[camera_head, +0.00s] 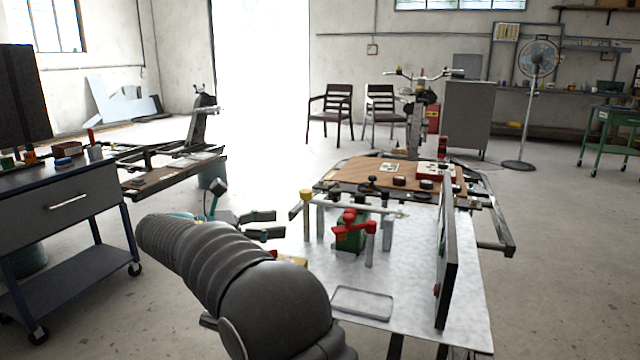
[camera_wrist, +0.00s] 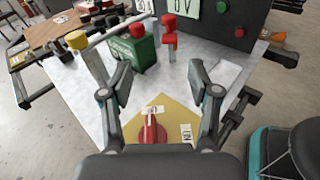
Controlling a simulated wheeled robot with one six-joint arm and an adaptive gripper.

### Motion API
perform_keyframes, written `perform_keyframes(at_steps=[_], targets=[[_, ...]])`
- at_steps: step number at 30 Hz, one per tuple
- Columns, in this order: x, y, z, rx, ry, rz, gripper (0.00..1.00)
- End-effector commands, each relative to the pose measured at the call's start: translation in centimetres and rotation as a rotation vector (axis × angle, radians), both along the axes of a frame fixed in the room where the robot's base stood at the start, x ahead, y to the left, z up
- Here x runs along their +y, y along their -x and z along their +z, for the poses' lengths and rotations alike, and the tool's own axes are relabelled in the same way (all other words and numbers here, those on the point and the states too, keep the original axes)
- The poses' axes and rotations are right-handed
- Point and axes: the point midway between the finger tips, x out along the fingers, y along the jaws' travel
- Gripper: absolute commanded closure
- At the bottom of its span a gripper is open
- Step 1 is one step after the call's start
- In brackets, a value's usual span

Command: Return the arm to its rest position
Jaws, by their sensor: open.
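My gripper (camera_head: 264,224) shows beyond my dark ribbed arm in the head view, over the left side of the light metal table (camera_head: 420,300). In the wrist view my gripper (camera_wrist: 160,70) has its two fingers spread wide with nothing between them. A red knob (camera_wrist: 151,131) on a yellow plate (camera_wrist: 178,110) lies below the fingers, near the gripper's base. A green box (camera_wrist: 134,52) with a red button stands past the fingertips. My arm hides part of the table's left side in the head view.
A dark upright panel (camera_head: 447,250) stands on the table's right side. A bar on posts (camera_head: 355,205) stands near the green box (camera_head: 350,240). A wire-rimmed tray (camera_head: 362,303) lies in front. A blue-grey cart (camera_head: 65,215) is at left. Open floor lies between cart and table.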

Motion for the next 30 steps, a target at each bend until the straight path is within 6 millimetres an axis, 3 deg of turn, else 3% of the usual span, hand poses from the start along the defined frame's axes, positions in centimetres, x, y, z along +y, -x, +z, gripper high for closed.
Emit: perform_keyframes(at_steps=[8, 14, 21, 30], targets=[[-6.2, 0.7, 0.8, -0.028, -0.17, -0.047, 0.39], [-13.1, 3.2, 1.0, -0.09, -0.395, -0.124, 0.39], [-20.3, 8.8, -0.1, -0.218, -0.715, -0.269, 0.39], [-25.6, 17.6, -2.7, -0.449, -1.105, -0.512, 0.39]])
